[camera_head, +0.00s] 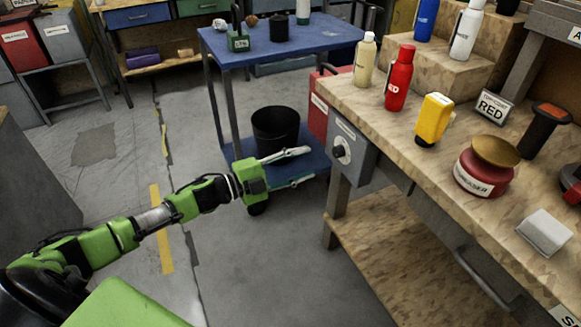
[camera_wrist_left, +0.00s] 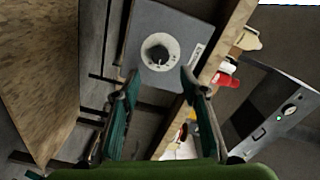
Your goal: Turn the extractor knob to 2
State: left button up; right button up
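My right gripper is not in view.
The workbench (camera_head: 395,125) holds several bottles, a red jar (camera_head: 484,172) and a RED sign (camera_head: 491,105). A red box (camera_head: 320,112) is beside the knob's box. A blue cart (camera_head: 300,32) with a black bucket (camera_head: 275,130) stands behind my gripper. The floor in front is clear.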

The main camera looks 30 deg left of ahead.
pick_arm(q)
jog(key=shift+v, duration=1.65)
jog(key=shift+f, duration=0.15)
